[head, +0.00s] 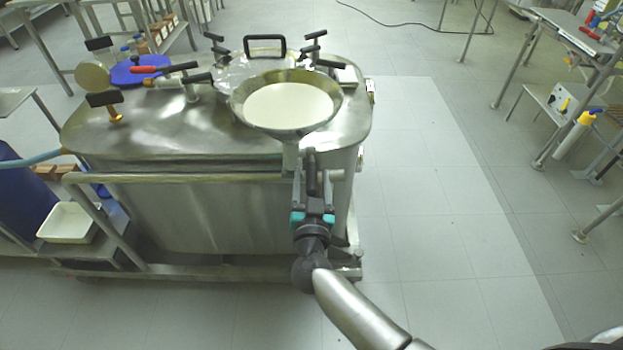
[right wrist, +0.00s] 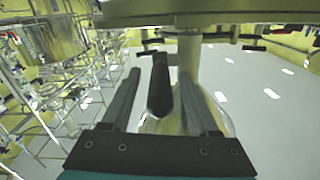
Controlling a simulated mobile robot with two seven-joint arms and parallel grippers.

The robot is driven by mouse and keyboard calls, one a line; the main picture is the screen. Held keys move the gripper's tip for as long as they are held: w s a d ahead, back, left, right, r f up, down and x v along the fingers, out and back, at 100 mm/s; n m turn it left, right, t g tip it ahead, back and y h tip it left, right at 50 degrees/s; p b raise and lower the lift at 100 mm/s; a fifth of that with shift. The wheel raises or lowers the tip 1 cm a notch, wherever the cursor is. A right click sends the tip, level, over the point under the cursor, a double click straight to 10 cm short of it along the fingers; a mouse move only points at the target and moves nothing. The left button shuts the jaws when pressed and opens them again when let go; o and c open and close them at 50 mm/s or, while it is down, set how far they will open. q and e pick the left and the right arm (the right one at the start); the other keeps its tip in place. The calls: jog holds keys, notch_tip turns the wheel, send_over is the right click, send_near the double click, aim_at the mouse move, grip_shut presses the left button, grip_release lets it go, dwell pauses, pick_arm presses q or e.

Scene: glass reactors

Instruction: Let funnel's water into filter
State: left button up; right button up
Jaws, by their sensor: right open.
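A wide steel funnel (head: 240,113) with a pale, whitish surface inside its bowl stands at the right end of a large steel vessel (head: 170,130); I take this vessel for the filter. In the right wrist view the funnel's stem (right wrist: 188,50) drops below a broad rim. A black handle (right wrist: 160,85) hangs beside the stem. My right gripper (head: 311,165) is below the funnel's front side. It is open, with one finger on each side of the black handle; contact with the handle cannot be told. My left gripper is out of view.
A white tray (head: 68,223) sits at left. Steel benches (head: 560,60) stand at right, with clear floor (head: 440,210) between.

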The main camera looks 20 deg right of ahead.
grip_shut()
dwell(0.3)
dwell(1.1)
